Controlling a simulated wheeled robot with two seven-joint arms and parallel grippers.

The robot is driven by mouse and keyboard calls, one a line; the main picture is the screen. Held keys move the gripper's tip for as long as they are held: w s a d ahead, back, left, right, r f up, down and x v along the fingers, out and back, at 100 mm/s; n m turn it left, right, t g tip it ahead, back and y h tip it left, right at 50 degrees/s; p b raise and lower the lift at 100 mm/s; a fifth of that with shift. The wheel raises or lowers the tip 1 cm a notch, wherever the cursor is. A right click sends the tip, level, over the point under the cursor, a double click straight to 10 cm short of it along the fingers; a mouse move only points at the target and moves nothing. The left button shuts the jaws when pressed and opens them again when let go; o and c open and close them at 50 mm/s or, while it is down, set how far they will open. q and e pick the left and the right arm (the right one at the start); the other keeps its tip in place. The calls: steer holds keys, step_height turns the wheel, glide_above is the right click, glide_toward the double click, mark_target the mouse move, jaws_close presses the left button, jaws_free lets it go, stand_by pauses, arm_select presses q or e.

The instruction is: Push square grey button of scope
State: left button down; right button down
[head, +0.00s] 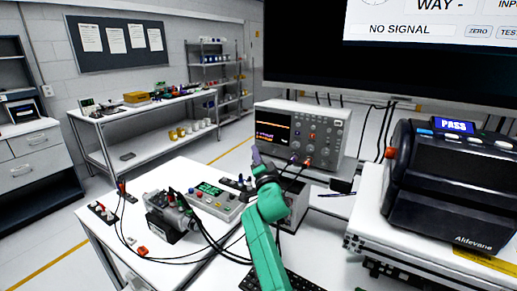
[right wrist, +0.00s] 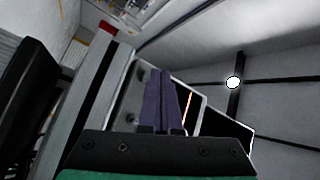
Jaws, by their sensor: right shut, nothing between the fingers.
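The scope (head: 341,122) is a light grey box on the bench in the head view. Its dark screen (head: 273,122) shows coloured traces on the left, with knobs and small buttons to the right. I cannot single out the square grey button. My right gripper (head: 256,153) is shut and empty, its purple fingers at the lower left of the scope's front. In the right wrist view the shut fingers (right wrist: 161,92) overlap the tilted scope, hiding part of its front. I cannot tell whether they touch it. My left gripper is not in view.
A green-display instrument (head: 216,201) and a grey motor-like device (head: 167,214) with black cables stand on the white table, left of my arm. A black Aldevane machine (head: 455,185) reading PASS stands at the right. A large monitor (head: 430,62) hangs above. Cables run from the scope's front.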

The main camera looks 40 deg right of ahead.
steer(key=shift+a, duration=0.15)
steer(key=a, duration=0.2)
steer(key=s+a, duration=0.1)
steer(key=a, duration=0.2)
steer(key=shift+s+a, duration=0.3)
steer(key=shift+s, duration=0.05)
steer(key=shift+d, duration=0.1)
